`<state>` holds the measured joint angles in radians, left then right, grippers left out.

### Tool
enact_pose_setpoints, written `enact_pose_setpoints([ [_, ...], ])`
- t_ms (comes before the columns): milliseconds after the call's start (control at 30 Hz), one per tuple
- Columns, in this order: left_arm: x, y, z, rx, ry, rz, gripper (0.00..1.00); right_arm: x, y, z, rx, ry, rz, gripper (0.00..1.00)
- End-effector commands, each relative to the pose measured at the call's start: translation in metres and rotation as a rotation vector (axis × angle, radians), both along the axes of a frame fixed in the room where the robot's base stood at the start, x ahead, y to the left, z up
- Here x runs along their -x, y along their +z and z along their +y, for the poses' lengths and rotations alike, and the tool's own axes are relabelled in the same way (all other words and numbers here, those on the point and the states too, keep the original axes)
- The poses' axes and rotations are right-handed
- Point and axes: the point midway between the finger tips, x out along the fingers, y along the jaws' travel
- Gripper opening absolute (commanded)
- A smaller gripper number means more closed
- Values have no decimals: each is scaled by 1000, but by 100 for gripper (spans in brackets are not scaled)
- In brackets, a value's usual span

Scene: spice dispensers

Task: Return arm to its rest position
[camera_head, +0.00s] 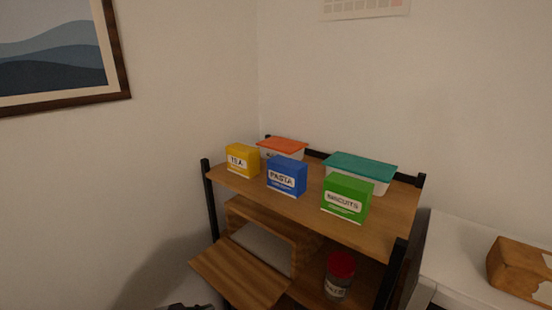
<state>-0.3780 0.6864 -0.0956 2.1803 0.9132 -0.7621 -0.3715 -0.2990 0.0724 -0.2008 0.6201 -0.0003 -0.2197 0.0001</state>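Only a small dark piece at the bottom edge, left of the shelf, shows of what looks like my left gripper (185,307). Its fingers cannot be made out, and nothing is seen held in it. It is apart from the boxes on the shelf, below and left of the open wooden flap. My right gripper and arm are not in view.
A wooden shelf unit (395,223) with black posts holds yellow (241,161), blue (287,176) and green (346,199) boxes and two lidded tubs. Below are a wooden box with its flap (240,274) open and a red-lidded jar (339,275). A white surface (461,253) with a brown package (518,268) stands right.

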Motion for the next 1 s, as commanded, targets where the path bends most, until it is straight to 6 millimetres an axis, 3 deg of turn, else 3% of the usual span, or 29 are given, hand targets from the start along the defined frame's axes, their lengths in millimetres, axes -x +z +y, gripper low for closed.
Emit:
enact_pose_setpoints([
  [200,31,-17,-16,-62,31,101,0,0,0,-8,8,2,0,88],
  [433,60,-28,-20,-137,105,207,0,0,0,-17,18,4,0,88],
  [767,101,-31,-8,-238,282,367,0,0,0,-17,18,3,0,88],
  [1000,121,-29,3,-279,387,444,0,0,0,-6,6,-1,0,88],
])
